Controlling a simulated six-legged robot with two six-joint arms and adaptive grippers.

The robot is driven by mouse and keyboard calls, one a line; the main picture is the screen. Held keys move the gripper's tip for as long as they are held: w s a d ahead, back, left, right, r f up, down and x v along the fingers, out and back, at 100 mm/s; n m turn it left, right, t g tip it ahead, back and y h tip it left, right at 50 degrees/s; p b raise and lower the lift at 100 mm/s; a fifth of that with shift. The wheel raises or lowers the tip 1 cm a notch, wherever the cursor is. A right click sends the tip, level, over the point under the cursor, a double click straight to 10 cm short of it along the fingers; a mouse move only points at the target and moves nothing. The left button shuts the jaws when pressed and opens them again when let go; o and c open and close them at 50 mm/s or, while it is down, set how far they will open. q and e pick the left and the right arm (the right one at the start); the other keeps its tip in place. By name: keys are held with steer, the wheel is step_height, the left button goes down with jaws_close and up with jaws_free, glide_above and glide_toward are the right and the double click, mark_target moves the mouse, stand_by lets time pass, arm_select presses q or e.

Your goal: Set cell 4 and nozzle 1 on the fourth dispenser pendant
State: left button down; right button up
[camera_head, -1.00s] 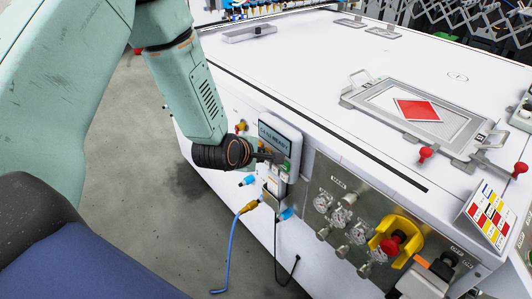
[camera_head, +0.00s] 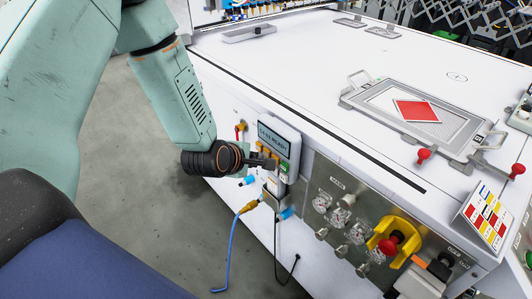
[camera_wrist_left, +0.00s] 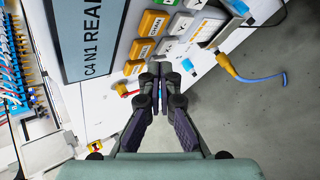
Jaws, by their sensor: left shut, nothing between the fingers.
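The pendant (camera_head: 294,142) hangs on the white machine's side wall in the head view. Its display (camera_head: 273,139) seems to read C4 N1 READY; in the wrist view the display (camera_wrist_left: 92,35) shows C4 N1 READ, cut off by the frame edge. Orange keys (camera_wrist_left: 143,47) and white keys (camera_wrist_left: 173,47) sit beside the display. My left gripper (camera_head: 268,163) is shut and empty, in front of the lower keys. In the wrist view its fingertips (camera_wrist_left: 160,70) are together by the key rows; I cannot tell if they touch. My right gripper is not in view.
Below the pendant, a blue cable (camera_head: 230,250) hangs from a brass fitting. Right of it is a metal panel with clear-covered knobs and a red stop button (camera_head: 390,243) in a yellow guard. A framed screen with a red diamond (camera_head: 417,111) lies on top.

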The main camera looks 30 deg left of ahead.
arm_select(q)
steer(key=s, duration=0.1)
steer(key=s+a+p, duration=0.1)
steer(key=s, duration=0.1)
steer(key=s+a+p, duration=0.1)
steer(key=shift+s, duration=0.2)
stand_by(0.6)
steer(key=s+d+f+m+g, duration=0.3)
steer(key=s+m, duration=0.3)
steer(key=s, duration=0.4)
steer(key=s+d+f+m+g, duration=0.2)
steer(key=s+f+m, duration=0.3)
steer(key=s, duration=0.5)
steer(key=s+d+f+m+g, duration=0.3)
steer(key=s+f+m+g, duration=0.1)
steer(key=s+m, duration=0.5)
steer(key=shift+s+d+f+g, duration=0.2)
steer(key=shift+s+d+g, duration=0.15)
steer(key=shift+s+g, duration=0.05)
